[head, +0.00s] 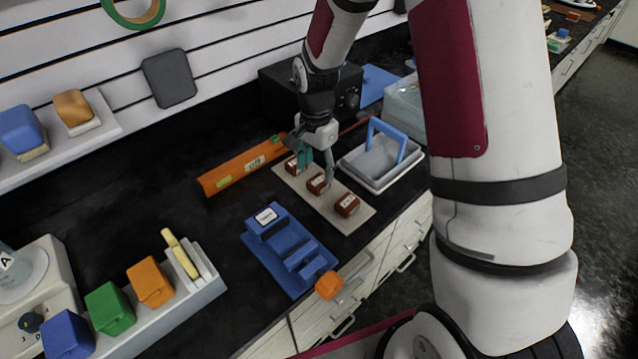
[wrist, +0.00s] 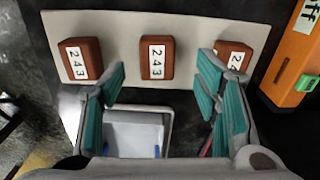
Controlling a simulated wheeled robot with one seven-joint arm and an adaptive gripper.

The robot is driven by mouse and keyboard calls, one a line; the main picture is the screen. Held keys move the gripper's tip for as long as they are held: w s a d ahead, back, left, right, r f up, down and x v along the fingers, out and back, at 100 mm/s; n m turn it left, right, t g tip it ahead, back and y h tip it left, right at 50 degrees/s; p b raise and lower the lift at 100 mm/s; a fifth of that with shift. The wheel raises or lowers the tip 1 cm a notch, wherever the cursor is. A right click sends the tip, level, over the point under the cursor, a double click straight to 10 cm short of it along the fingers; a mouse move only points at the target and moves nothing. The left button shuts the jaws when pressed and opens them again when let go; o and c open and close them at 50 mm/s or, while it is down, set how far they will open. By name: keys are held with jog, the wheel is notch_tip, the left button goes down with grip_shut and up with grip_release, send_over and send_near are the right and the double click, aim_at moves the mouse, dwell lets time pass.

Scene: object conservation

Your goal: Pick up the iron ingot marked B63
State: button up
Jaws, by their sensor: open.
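Three reddish-brown ingots lie in a row on a pale flat board (wrist: 110,30). In the wrist view they are the left ingot (wrist: 76,62), the middle ingot (wrist: 148,62) and the right ingot (wrist: 226,50). Each has a white label; these seem to read 243, and I cannot make out B63. The right one is partly hidden by a finger. The head view shows the row too: far ingot (head: 291,168), middle ingot (head: 312,186), near ingot (head: 347,205). My gripper (head: 317,167) is open and empty over the board, its teal-padded fingers (wrist: 162,80) spread around the middle ingot's position.
An orange level-like tool (head: 240,168) lies left of the board. A grey-white bin with a blue handle (head: 400,150) stands to its right. A blue slotted holder (head: 290,250) sits nearer, by the counter edge. A black box (head: 275,90) stands behind.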

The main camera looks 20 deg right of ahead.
aim_at(319, 180)
jog(key=shift+d+f+p, duration=0.2)
jog(key=shift+f+p, duration=0.1)
jog(key=shift+f, duration=1.8)
grip_shut()
jog(key=shift+r, duration=0.1)
